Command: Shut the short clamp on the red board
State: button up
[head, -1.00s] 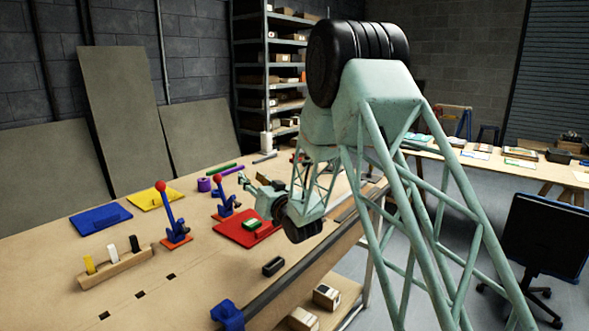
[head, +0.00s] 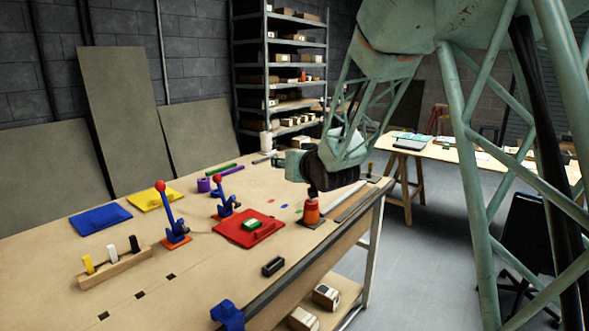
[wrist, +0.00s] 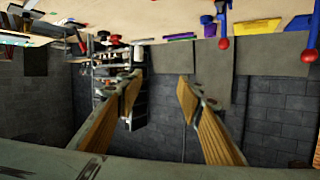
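The red board (head: 232,233) lies flat on the workbench, with a green block (head: 251,224) on it. The short blue clamp (head: 226,207) stands at the board's back-left corner, its red-knobbed handle upright. A taller blue clamp (head: 174,225) with a red knob stands further left on its own orange base, handle also upright. My gripper (head: 280,162) is above the bench, right of and behind the short clamp, apart from it. In the tilted wrist view my gripper (wrist: 158,82) has its two fingers wide apart with nothing between. Both clamps show there at the top right, partly cut off.
A black block (head: 273,266) lies in front. Blue (head: 98,219) and yellow (head: 150,200) panels lie behind left. A wooden holder (head: 117,269) stands at left.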

jog(key=s+d+r+m+g+h, duration=0.1)
jog(key=s+d+r+g, duration=0.1)
jog(key=s+d, duration=0.55)
jog(key=s+d+r+g+h, duration=0.15)
jog(key=s+d, duration=0.25)
jog(key=s, duration=0.7)
jog(key=s+d+r+m+g+h, duration=0.1)
jog(key=s+d+h, duration=0.1)
jog(key=s+d, duration=0.6)
jog(key=s+d+f+g, duration=0.1)
jog(key=s, duration=1.2)
jog(key=s+d+f+g, duration=0.1)
jog(key=s+f+g, duration=0.1)
jog(key=s, duration=1.2)
jog(key=s+d+f+g, duration=0.1)
jog(key=s+d+g, duration=0.1)
jog(key=s, duration=1.1)
jog(key=shift+s+f+m+h, duration=0.25)
jog(key=shift+f+m+h, duration=0.05)
jog(key=shift+m+h, duration=0.1)
jog(key=shift+o, duration=0.2)
jog(key=shift+w+g, duration=0.1)
jog(key=shift+g, duration=0.15)
